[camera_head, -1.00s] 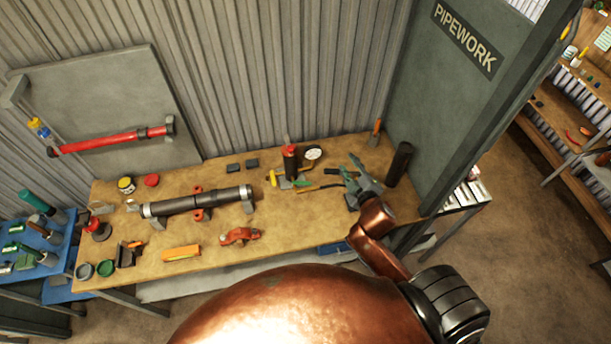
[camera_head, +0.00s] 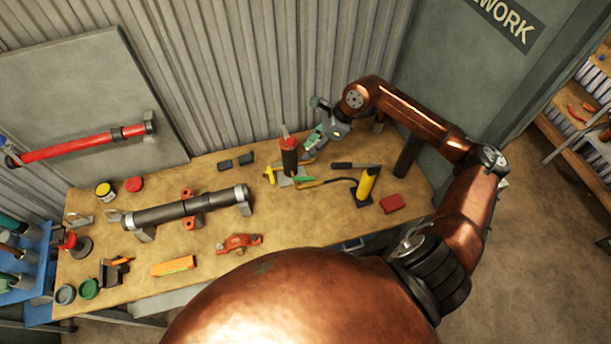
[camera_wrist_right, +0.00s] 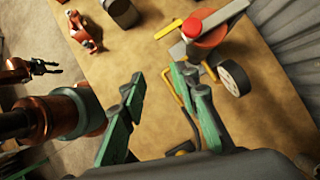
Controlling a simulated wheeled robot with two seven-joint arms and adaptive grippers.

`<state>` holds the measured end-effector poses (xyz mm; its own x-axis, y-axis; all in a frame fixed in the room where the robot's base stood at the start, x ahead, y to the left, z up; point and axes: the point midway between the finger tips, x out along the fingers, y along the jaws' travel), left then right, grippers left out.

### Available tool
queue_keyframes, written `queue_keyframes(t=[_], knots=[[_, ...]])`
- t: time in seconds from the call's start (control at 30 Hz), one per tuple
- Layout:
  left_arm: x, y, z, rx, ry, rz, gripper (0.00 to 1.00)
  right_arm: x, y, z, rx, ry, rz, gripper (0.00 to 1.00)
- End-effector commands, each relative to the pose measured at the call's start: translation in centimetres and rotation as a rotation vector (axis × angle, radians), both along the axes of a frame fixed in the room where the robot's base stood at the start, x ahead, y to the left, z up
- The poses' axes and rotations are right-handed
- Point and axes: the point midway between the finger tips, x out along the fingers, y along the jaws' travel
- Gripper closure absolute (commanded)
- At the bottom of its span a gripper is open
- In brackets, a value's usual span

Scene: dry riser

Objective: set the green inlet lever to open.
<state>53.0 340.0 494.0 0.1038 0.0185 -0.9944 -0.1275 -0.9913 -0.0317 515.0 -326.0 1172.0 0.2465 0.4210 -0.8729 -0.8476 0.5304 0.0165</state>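My right gripper (camera_head: 316,122) hangs over the back of the bench, just right of a dark upright cylinder with a red top (camera_head: 289,157). In the right wrist view its green-padded fingers (camera_wrist_right: 158,100) are apart with nothing between them. That view also shows a red knob and grey bar on the orange-brown cylinder (camera_wrist_right: 209,30), beyond the fingertips, with a round gauge (camera_wrist_right: 235,78) beside it. A small green piece (camera_head: 304,179) lies at the cylinder's foot. I cannot tell which part is the green inlet lever, or its setting. My left gripper (camera_wrist_right: 50,67) shows small, fingers apart, in the wrist view.
A grey pipe in supports (camera_head: 185,207), a red clamp (camera_head: 240,242) and an orange block (camera_head: 172,266) lie on the bench (camera_head: 215,280). A yellow cylinder (camera_head: 367,184), a red block (camera_head: 393,203) and a black cylinder (camera_head: 407,157) stand right. A corrugated wall (camera_head: 240,70) is close behind.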

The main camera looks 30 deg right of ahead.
Motion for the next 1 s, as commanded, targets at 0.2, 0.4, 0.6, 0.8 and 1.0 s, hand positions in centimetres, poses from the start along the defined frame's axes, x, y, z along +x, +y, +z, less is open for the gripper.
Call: queue_keyframes(t=[0.2,0.4,0.6,0.8,1.0], knots=[[-0.7,-0.1,-7.3,-0.001,0.011,0.001,0.65,-0.5,-3.0,-7.7,-0.096,0.037,0.008,0.71],[-1.7,0.0,-10.6,0.0,0.025,0.002,0.65,-0.6,-3.4,-11.1,-0.108,0.048,0.009,0.71],[-1.7,0.0,-11.3,0.0,0.025,0.001,0.65,-0.5,-3.3,-12.2,-0.109,0.05,0.011,0.71],[-1.3,-0.1,-10.8,-0.001,0.019,0.001,0.65,-0.1,-2.4,-14.2,-0.106,0.051,0.012,0.71],[-1.0,-0.1,-10.3,-0.001,0.014,0.001,0.65,0.6,-1.2,-17.1,-0.105,0.051,0.012,0.71]])
